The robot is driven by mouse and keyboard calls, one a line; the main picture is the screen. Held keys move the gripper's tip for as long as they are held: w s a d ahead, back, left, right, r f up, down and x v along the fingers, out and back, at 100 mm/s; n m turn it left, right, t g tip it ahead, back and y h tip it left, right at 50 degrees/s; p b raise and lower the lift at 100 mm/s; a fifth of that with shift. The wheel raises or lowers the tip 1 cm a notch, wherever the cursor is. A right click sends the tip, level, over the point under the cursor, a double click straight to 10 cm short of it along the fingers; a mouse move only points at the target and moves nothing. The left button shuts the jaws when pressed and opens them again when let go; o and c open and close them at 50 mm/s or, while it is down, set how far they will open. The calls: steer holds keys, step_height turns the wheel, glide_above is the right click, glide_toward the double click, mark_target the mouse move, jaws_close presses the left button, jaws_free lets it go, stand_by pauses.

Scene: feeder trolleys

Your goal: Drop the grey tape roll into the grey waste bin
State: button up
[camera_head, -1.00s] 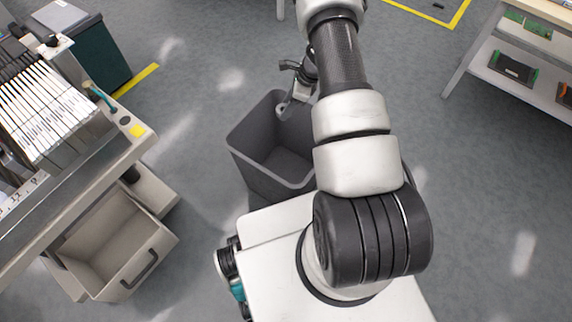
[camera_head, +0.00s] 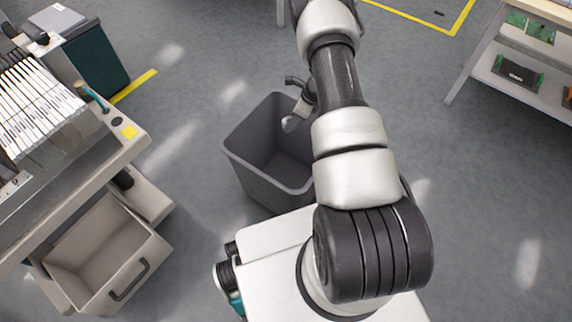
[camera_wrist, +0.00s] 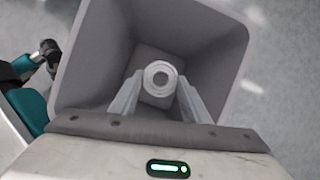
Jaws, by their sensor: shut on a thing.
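The grey tape roll (camera_wrist: 159,79) is held between the two fingers of my gripper (camera_wrist: 158,92) in the wrist view. In the head view the roll (camera_head: 290,124) shows as a small light-grey disc at the gripper's end. My gripper (camera_head: 297,117) is over the open mouth of the grey waste bin (camera_head: 246,165), toward its far right side. The bin stands upright on the floor, and its walls (camera_wrist: 211,60) surround the roll in the wrist view. My arm hides the bin's right side in the head view.
A trolley (camera_head: 120,150) with an open drawer (camera_head: 125,262) stands on the left, behind it a dark green cabinet (camera_head: 92,55). A shelf rack with circuit boards (camera_head: 514,70) stands at the upper right. The floor around the bin is mostly clear.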

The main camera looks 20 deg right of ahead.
steer(key=o, duration=1.1)
steer(key=p+v, duration=0.4)
steer(key=v, duration=1.3)
steer(key=shift+s+r+p, duration=0.15)
steer(key=shift+p, duration=0.15)
steer(key=shift+r, duration=0.1)
